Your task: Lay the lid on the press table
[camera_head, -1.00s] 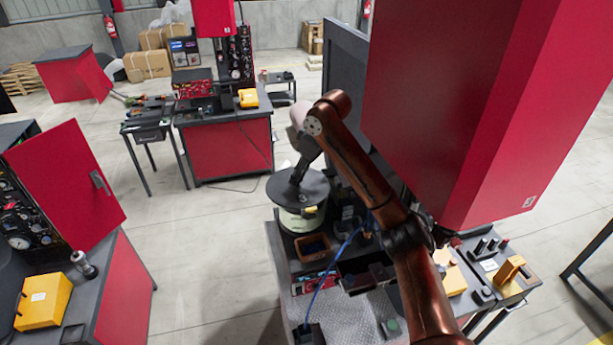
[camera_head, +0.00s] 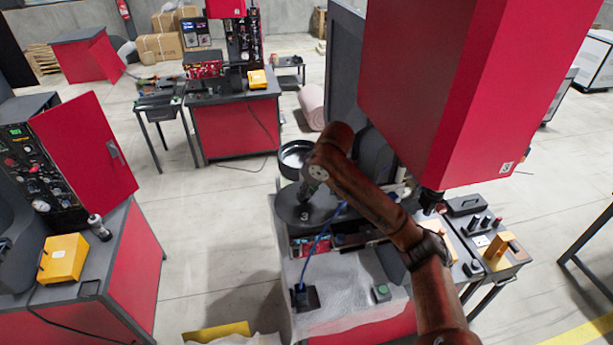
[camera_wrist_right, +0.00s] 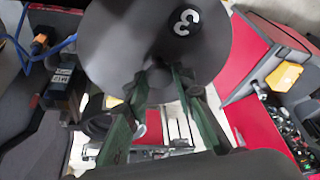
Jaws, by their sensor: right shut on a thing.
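The lid (camera_head: 322,208) is a dark round disc marked with a white 3. It is off the open bowl (camera_head: 283,163) and over the back part of the press table (camera_head: 345,285). My right gripper (camera_head: 307,188) is shut on the lid. In the right wrist view the green fingers (camera_wrist_right: 160,75) meet at the lid's middle, and the lid (camera_wrist_right: 125,40) fills the top centre. A gap between lid and table cannot be judged. The grip point is partly hidden by my arm in the head view. My left gripper is not in view.
A large red press housing (camera_head: 435,95) hangs right of my arm. A blue cable runs to a black box (camera_head: 304,298) on the table, with a green button box (camera_head: 381,292) near it. The table's front middle is bare. A side table (camera_head: 490,250) holds tools.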

